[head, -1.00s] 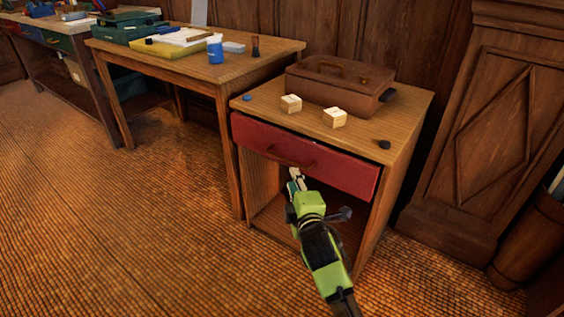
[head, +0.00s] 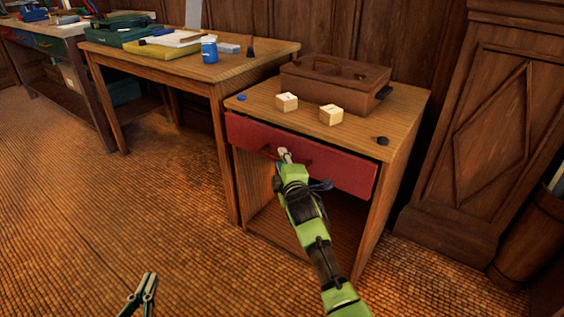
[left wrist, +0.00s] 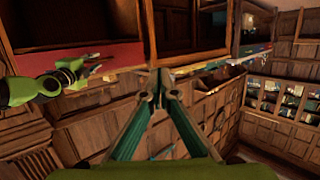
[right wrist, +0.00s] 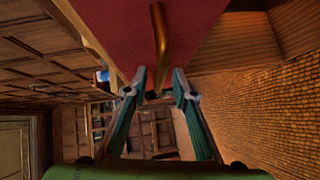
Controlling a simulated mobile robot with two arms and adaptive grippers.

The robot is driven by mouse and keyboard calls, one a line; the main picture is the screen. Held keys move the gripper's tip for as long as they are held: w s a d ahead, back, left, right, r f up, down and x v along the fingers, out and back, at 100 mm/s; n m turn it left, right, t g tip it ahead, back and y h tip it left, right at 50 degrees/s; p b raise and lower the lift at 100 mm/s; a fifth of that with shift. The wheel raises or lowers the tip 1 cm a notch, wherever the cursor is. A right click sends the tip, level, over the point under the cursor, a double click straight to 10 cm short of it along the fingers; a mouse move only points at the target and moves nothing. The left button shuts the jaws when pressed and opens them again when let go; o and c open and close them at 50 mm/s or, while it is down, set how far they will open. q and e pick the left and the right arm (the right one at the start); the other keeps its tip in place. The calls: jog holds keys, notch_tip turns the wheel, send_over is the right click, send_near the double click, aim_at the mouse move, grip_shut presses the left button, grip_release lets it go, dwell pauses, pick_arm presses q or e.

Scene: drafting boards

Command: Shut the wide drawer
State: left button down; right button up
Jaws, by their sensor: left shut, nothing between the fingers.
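The wide drawer has a red front (head: 340,170) under the top of a wooden cabinet (head: 402,115). Its front appears to stand out a little from the cabinet. In the right wrist view the brass-coloured handle (right wrist: 159,40) runs down from the red face (right wrist: 110,25) towards the space between my fingers. My right gripper (head: 283,155) is at the handle with its fingers apart; it also shows in the right wrist view (right wrist: 160,85). I cannot tell whether it touches the handle. My left gripper (head: 150,283) is shut and empty, low over the floor; its tips meet in the left wrist view (left wrist: 158,82).
A wooden table (head: 175,70) with a blue jar (head: 209,50) stands to the left. The floor (head: 90,220) in front is clear.

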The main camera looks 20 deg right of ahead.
aim_at(291, 153)
pick_arm(q)
jog(key=shift+w+d+r+t, duration=0.15)
jog(key=shift+r+t, duration=0.15)
jog(key=shift+r, duration=0.3)
jog(key=shift+w+d+r+t, duration=0.15)
jog(key=shift+r+t, duration=0.15)
jog(key=shift+r, duration=0.25)
pick_arm(e)
jog(key=shift+w+f, duration=0.1)
jog(key=shift+w, duration=0.5)
pick_arm(q)
jog(key=shift+a, duration=0.1)
pick_arm(e)
grip_shut()
